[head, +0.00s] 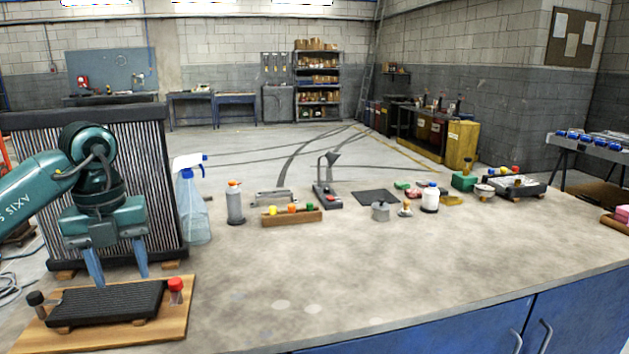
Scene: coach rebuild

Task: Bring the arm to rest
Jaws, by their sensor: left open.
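My left gripper (117,278) shows at the left of the head view, with its arm coming in from the left. Its two blue fingers point down and are spread apart, with nothing seen between them. The fingers are over or just behind a black ribbed block (105,304); I cannot tell whether they touch it. The block lies on a wooden board (180,325) at the near left of the bench. A red-capped vial (176,290) and a black-capped vial (38,304) stand at the board's two ends. My right gripper is not in view.
A large finned radiator (160,190) stands close behind my left gripper. A spray bottle (192,205) and a grey bottle (235,204) stand to its right. A wooden rack (291,217) and a white bottle (430,199) stand farther along. The bench's front middle (380,270) is clear.

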